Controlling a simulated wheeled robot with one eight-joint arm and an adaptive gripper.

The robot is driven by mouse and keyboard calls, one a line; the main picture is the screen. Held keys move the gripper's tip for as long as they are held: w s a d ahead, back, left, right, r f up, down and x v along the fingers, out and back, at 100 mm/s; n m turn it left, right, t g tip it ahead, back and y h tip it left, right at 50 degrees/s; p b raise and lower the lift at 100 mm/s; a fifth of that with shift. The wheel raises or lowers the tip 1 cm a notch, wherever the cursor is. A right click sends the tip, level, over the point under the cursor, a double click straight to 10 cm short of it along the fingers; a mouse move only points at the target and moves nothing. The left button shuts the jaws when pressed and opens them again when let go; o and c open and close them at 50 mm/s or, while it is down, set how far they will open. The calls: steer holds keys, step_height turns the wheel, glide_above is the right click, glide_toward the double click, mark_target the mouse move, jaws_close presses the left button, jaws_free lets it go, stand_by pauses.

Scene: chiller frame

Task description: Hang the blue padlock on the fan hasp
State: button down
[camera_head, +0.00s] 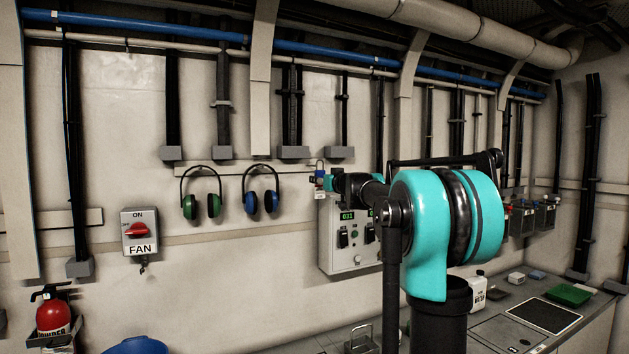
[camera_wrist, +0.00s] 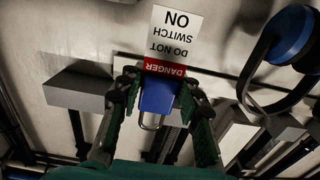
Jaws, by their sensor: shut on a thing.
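The blue padlock (camera_wrist: 157,98) is between the two fingers of my gripper (camera_wrist: 158,84) in the wrist view, which shows the scene upside down. Its metal shackle points towards the bottom of that picture. A red and white tag (camera_wrist: 173,35) reading "DANGER DO NOT SWITCH ON" is beside its body. In the head view the padlock (camera_head: 320,168) shows small and blue at my gripper (camera_head: 326,181), shackle up. The fan switch (camera_head: 140,232) with a red handle is on the wall far to the left, and the small hasp (camera_head: 144,268) hangs under it, its details too small to tell.
Green earmuffs (camera_head: 187,206) and blue earmuffs (camera_head: 250,203) hang on the wall between the fan switch and my gripper. A grey control box (camera_head: 340,245) is just below my gripper. A red extinguisher (camera_head: 53,315) stands at lower left.

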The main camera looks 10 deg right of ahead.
steer(key=v, duration=1.1)
steer(key=shift+s, duration=0.2)
